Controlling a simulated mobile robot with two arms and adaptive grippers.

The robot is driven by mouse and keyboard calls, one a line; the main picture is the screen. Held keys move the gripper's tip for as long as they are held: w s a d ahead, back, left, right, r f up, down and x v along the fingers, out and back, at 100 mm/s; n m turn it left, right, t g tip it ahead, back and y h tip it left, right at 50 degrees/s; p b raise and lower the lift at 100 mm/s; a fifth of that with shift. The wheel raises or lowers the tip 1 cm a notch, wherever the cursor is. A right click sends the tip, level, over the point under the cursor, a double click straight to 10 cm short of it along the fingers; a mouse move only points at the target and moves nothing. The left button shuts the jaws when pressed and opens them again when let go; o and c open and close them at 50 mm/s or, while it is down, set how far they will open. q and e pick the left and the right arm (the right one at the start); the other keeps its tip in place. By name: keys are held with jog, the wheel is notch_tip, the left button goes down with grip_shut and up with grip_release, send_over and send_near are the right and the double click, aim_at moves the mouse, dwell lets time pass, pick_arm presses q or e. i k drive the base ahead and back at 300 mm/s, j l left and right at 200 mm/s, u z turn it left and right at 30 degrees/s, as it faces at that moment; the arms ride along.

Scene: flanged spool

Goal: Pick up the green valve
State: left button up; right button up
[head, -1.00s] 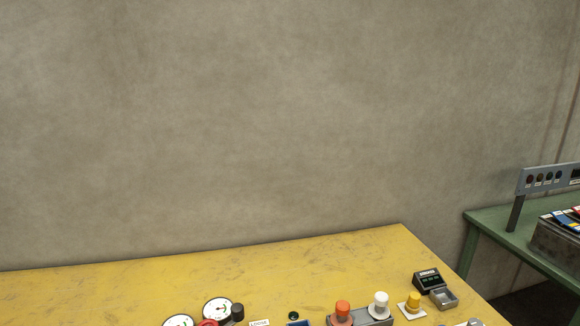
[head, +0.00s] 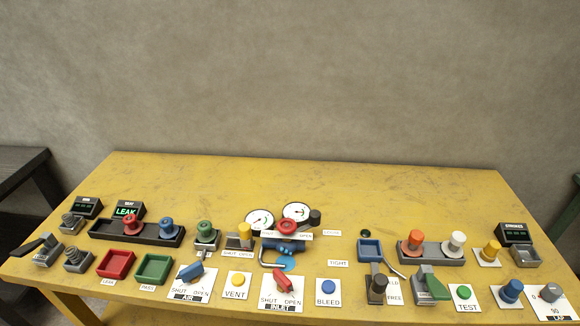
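A green flanged spool-shaped valve (head: 205,229) stands upright on a small grey stand, left of the middle of the yellow bench, in the head view. A yellow one (head: 245,232) stands just to its right on another grey stand. Neither of my grippers shows in this view, and nothing touches the green valve.
The yellow bench (head: 300,172) is clear along its back. A dark rack with red (head: 133,222) and blue (head: 168,227) valves is to the left. Two gauges (head: 296,211) and a blue fixture (head: 285,245) are to the right. Red (head: 115,264) and green (head: 153,268) trays sit in front.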

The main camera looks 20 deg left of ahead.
aim_at(208, 234)
jog(key=u, duration=1.25)
jog(key=i+j+u, duration=0.1)
jog(key=i+j, duration=0.15)
jog(key=j, duration=0.2)
jog(key=i+j+u, duration=0.1)
jog(key=i+j, duration=0.2)
jog(key=j, duration=0.1)
